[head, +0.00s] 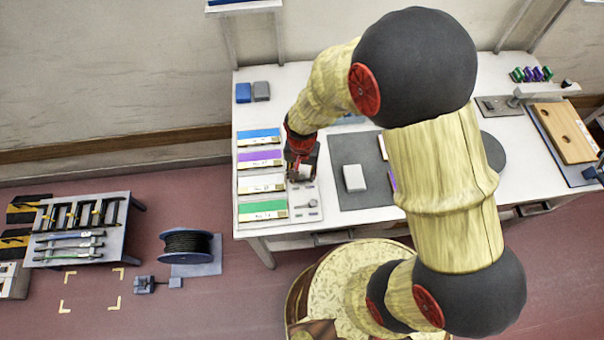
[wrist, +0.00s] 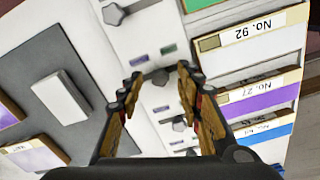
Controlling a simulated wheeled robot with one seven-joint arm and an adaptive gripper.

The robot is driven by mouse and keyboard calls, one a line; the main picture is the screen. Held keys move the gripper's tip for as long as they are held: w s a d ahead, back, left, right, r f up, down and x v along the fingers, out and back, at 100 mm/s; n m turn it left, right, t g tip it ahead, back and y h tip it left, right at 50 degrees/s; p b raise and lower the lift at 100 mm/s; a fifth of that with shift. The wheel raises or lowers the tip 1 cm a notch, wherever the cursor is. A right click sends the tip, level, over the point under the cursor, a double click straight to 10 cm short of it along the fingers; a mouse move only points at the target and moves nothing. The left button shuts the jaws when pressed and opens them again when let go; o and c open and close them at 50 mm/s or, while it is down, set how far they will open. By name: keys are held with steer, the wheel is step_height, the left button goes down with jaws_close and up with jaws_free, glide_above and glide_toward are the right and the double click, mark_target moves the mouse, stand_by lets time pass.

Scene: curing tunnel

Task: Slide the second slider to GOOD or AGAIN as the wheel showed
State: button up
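A white slider panel shows in the wrist view (wrist: 138,38), with several grey slider knobs in a line. One knob (wrist: 160,77) is in the gap between my fingertips, beside the white No. 92 strip. Another knob (wrist: 113,13) is beyond it, by the green strip; two more (wrist: 180,124) (wrist: 192,152) are on the near side. My gripper (wrist: 160,74) is open, pointing down at the panel; contact with the knob cannot be told. In the head view my gripper (head: 301,172) hides part of the panel (head: 308,214).
Blue (head: 259,136), purple (head: 260,158), white (head: 262,183) and green (head: 263,209) strips lie left of the sliders. A grey mat (head: 366,197) with a white block (head: 354,178) lies to the right. Blue and grey blocks (head: 243,93) stand behind.

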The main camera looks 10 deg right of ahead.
steer(key=shift+c, duration=1.2)
jaws_close()
